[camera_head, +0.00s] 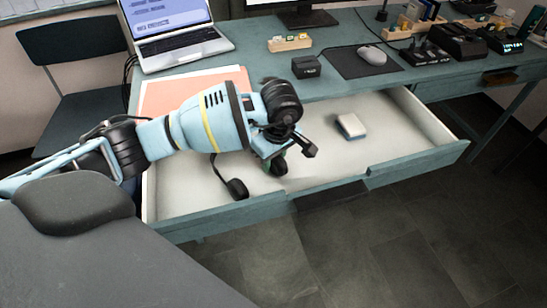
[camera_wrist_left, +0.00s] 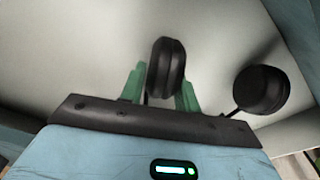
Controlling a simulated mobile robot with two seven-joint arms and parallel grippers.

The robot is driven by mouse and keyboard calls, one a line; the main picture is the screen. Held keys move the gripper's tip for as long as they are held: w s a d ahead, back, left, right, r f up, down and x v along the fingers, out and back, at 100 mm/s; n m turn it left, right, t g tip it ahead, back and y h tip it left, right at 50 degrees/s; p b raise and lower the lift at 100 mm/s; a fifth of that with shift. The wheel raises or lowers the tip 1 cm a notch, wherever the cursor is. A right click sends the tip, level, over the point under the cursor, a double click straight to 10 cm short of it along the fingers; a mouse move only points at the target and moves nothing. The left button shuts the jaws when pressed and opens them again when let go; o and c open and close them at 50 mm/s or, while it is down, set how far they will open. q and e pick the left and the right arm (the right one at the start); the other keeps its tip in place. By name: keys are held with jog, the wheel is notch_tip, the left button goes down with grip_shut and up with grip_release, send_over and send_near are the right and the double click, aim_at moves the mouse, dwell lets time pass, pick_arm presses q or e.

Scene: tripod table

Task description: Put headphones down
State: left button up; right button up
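The black headphones are inside or just above the open white drawer (camera_head: 310,172). One ear cup (camera_head: 237,188) shows near the drawer's front wall, with a thin band curving up from it behind my arm. My left gripper (camera_head: 278,164) points down over the drawer's middle. In the left wrist view its green fingers (camera_wrist_left: 161,90) stand on both sides of one ear cup (camera_wrist_left: 167,68) and appear shut on it. The other ear cup (camera_wrist_left: 262,90) shows to the right. Whether the headphones touch the drawer floor cannot be told. My right gripper is not in view.
A small white-and-blue block (camera_head: 351,126) lies in the drawer's right part. On the teal desk are a laptop (camera_head: 170,30), an orange folder (camera_head: 190,88), a black box (camera_head: 306,66) and a mouse (camera_head: 372,55) on a dark pad. The drawer's right half is mostly free.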

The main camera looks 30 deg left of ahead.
pick_arm(q)
jog(key=o, duration=0.3)
jog(key=shift+r, duration=0.1)
jog(key=shift+r, duration=0.3)
jog(key=r, duration=0.4)
jog(key=d+r+p, duration=0.1)
jog(key=r, duration=0.6)
jog(key=shift+s+d+r, duration=0.2)
jog(key=shift+r, duration=0.1)
